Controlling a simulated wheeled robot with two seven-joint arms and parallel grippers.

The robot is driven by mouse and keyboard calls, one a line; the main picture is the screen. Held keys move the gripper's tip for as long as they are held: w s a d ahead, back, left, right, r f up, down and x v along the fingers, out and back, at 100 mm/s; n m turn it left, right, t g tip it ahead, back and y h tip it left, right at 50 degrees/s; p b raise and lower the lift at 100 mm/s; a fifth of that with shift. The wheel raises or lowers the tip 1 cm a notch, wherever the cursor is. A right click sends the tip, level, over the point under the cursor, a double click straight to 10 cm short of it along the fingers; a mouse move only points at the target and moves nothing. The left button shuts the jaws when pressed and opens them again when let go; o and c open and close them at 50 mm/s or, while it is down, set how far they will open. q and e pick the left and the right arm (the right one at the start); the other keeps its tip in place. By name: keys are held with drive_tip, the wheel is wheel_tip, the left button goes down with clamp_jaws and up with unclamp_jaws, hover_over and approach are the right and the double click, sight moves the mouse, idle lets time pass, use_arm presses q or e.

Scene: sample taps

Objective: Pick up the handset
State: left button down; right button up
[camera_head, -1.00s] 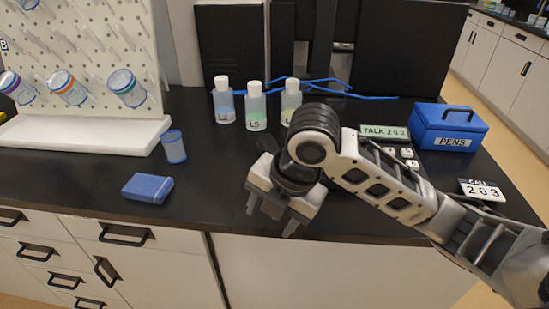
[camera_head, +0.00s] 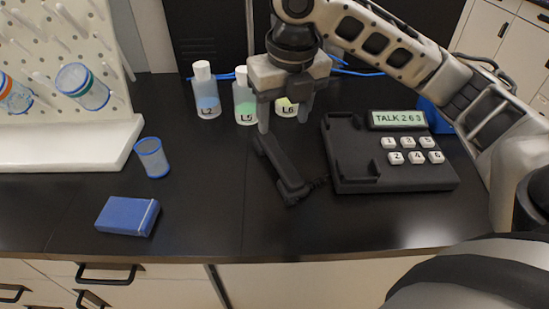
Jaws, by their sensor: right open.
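The black handset (camera_head: 283,168) lies on the dark counter, just left of the phone base (camera_head: 392,172), with its coiled cord at its lower right end. The phone base has a lit display (camera_head: 398,119) reading "TALK 263" and several white number keys. My right gripper (camera_head: 285,118) is open and points down at the handset's far end. Its left finger overlaps that end in the picture; I cannot tell whether they touch. No object shows between its fingers except the bottle behind. My left gripper is not in view.
Bottles L2 (camera_head: 206,92), L5 (camera_head: 246,98) and L6 (camera_head: 287,107) stand close behind the gripper. A blue-rimmed cup (camera_head: 152,158) and a blue box (camera_head: 127,216) are at left. A blue case (camera_head: 436,114) is partly hidden behind my arm. The front middle counter is clear.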

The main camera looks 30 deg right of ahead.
sight(279, 154)
drive_tip(key=f, duration=0.3)
drive_tip(key=w+f, duration=0.1)
drive_tip(key=f, duration=0.7)
drive_tip(key=shift+w+d+b, duration=0.15)
drive_tip(key=shift+w+b, duration=0.2)
clamp_jaws()
